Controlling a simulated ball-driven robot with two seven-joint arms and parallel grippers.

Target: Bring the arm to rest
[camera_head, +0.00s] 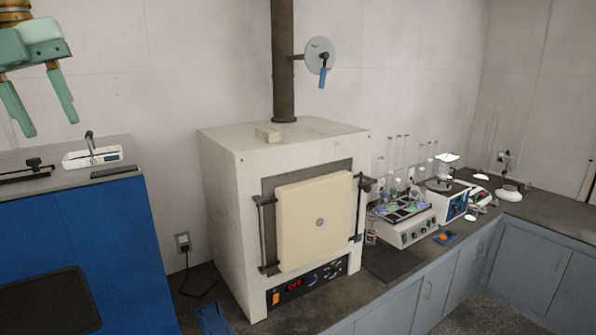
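My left gripper (51,103) shows at the top left of the head view, raised above a blue cabinet. Its two green fingers point down and stand apart with nothing between them. The hand is partly cut off by the picture's left and top edges. My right gripper and arm are not in the picture.
The blue cabinet (110,215) stands below the gripper with a small white device (105,155) on top. A white furnace (227,220) with its door closed stands mid-picture under a dark pipe (283,60). Glassware and instruments (405,232) crowd the counter at right.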

